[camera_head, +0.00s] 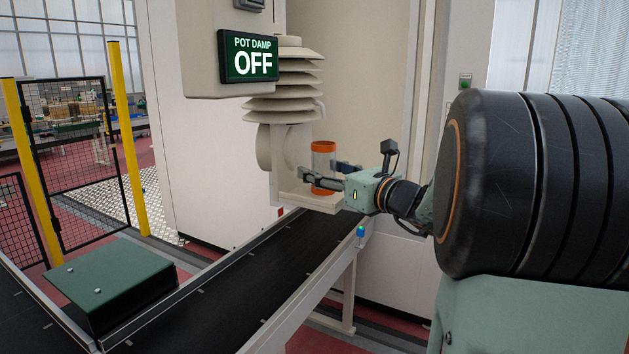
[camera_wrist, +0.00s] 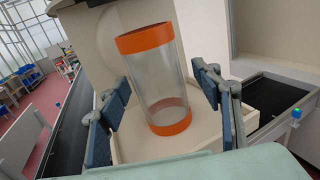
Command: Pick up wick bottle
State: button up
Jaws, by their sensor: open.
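The wick bottle (camera_head: 323,167) is a clear cylinder with an orange band at the top and another at the bottom. It stands upright on a small cream shelf (camera_head: 312,199) on the front of the machine. It also shows in the wrist view (camera_wrist: 158,85), where it looks slightly tilted by the camera angle. My gripper (camera_head: 325,172) is open, with a finger on each side of the bottle. In the wrist view my gripper (camera_wrist: 165,105) shows gaps between the bottle and both fingers. The bottle looks empty.
A stack of pale louvred plates (camera_head: 285,80) hangs just above and behind the bottle. A sign reading "POT DAMP OFF" (camera_head: 249,56) is at upper left. A dark conveyor (camera_head: 250,275) runs below the shelf. A green box (camera_head: 110,283) sits at lower left.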

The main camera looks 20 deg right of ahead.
jog(key=c, duration=1.3)
jog(key=shift+o, duration=0.2)
jog(key=shift+r, duration=0.15)
